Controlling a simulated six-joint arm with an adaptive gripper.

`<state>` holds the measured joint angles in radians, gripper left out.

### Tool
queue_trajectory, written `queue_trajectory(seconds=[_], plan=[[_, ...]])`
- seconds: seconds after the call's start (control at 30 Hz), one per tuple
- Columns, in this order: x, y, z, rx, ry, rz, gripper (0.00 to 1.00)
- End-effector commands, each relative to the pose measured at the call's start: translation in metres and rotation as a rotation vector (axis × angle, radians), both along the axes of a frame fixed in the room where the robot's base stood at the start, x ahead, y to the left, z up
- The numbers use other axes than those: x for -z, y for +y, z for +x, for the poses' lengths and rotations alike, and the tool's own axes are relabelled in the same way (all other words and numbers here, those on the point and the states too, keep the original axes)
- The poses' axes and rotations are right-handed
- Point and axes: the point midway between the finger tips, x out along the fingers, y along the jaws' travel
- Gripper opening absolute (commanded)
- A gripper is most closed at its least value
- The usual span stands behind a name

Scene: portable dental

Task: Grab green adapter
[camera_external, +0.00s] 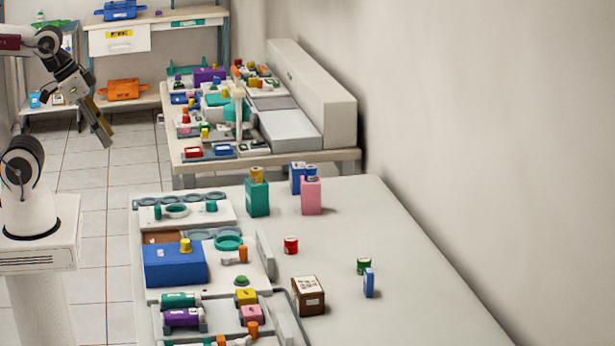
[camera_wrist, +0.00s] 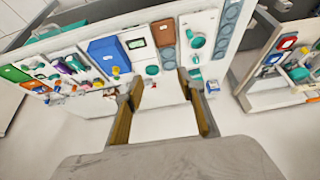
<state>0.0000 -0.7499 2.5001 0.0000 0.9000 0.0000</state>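Several green or teal parts are in view, and I cannot tell for certain which one is the adapter. A green knob-like part (camera_external: 241,281) sits on the white tray. A teal ring (camera_external: 228,242) and a small teal cylinder (camera_external: 211,206) lie farther back on the trays. My gripper (camera_external: 106,128) is high at the left, pointing down, away from all of them. In the wrist view its fingers (camera_wrist: 160,82) are apart with nothing held between them.
On the near table (camera_external: 400,232) stand a blue box (camera_external: 175,265), a brown box (camera_external: 308,296), a red can (camera_external: 291,246), a pink bottle (camera_external: 311,196) and a teal bottle (camera_external: 257,198). A crowded second table (camera_external: 290,160) stands behind. The near table's right side is mostly clear.

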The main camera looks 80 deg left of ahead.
Motion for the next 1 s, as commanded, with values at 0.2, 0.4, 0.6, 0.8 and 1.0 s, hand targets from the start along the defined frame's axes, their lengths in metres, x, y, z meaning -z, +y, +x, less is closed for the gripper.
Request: queue_trajectory(seconds=[0.2, 0.4, 0.6, 0.8, 1.0], plan=[[0.000, 0.000, 0.000, 0.000, 0.000, 0.000, 0.39], [0.000, 0.000, 0.000, 0.000, 0.000, 0.000, 0.39], [0.000, 0.000, 0.000, 0.000, 0.000, 0.000, 0.43], [-0.001, 0.000, 0.002, 0.000, -0.002, 0.001, 0.43], [-0.007, 0.001, 0.021, 0.003, -0.016, 0.007, 0.43]])
